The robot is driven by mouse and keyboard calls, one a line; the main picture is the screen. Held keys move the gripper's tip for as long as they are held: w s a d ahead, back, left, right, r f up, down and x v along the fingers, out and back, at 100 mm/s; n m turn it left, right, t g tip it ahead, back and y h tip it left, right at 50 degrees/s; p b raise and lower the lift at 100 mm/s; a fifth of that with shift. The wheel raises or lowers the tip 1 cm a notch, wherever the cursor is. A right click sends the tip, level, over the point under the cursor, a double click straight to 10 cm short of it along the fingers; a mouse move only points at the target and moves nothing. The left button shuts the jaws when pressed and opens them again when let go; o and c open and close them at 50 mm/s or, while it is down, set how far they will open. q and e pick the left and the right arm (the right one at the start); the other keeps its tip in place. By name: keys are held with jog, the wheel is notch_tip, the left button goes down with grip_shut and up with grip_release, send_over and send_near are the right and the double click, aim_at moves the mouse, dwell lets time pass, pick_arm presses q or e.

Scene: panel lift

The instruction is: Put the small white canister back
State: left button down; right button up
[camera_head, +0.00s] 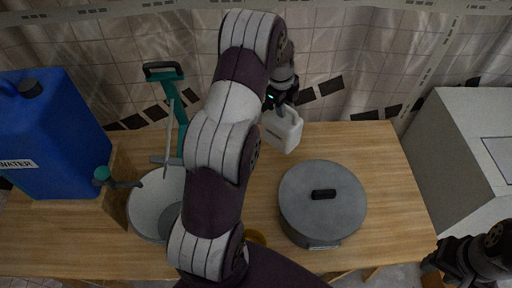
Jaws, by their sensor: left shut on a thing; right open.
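The small white canister (283,131) is near the back edge of the wooden table, right of the middle. My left gripper (284,104) is above it and shut on its top; the fingers are partly hidden by my own arm. I cannot tell whether the canister's base touches the table. My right gripper (436,272) is at the lower right, beyond the table's right edge, open and away from the canister.
A grey lidded pot (323,205) stands on the wooden table (375,150), in front of the canister. A blue water container (50,135), a green-handled tool (180,110) and a pale bowl (155,205) are at left. A white cabinet (455,150) stands right. The table's back right is clear.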

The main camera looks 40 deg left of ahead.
pick_arm(q)
jog(key=shift+w+a+f, duration=0.1)
jog(key=shift+f, duration=0.4)
jog(key=w+a+f+p, duration=0.1)
jog(key=a+f+p, duration=0.3)
jog(key=a+f, duration=0.7)
jog(key=shift+w+a+p, duration=0.15)
jog(key=shift+a+p, duration=0.1)
jog(key=shift+p, duration=0.15)
pick_arm(e)
notch_tip(320, 180, up, 4)
jog(key=shift+f, duration=0.1)
pick_arm(q)
jog(key=shift+f, duration=0.1)
jog(key=c, duration=1)
grip_release()
jog(key=shift+d, duration=0.1)
jog(key=shift+o, duration=0.2)
pick_arm(e)
jog(key=shift+f, duration=0.1)
